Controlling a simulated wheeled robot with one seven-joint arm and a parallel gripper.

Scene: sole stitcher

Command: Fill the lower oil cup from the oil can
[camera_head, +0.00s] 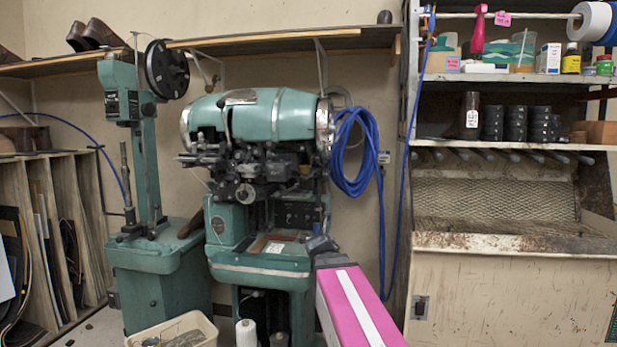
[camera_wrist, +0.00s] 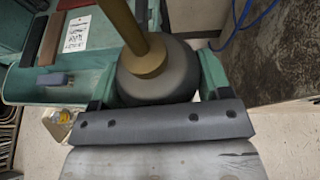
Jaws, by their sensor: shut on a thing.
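My gripper (camera_wrist: 155,92) is shut on the oil can (camera_wrist: 150,85), a round dark grey body with a brass spout. In the wrist view the can sits between the two green-edged fingers, and the spout runs up out of the picture, so its tip is hidden. In the head view my gripper (camera_head: 320,244) is a small dark shape at the right front edge of the green stitching machine (camera_head: 262,115); I cannot tell the can apart from it there. I cannot make out the lower oil cup in either view.
The machine's green table (camera_head: 262,262) is just left of my gripper. A cream bin (camera_head: 210,338) stands on the floor in front. Blue hose coils (camera_head: 352,150) hang to the machine's right. A dirty workbench (camera_head: 510,242) with shelves stands at the right.

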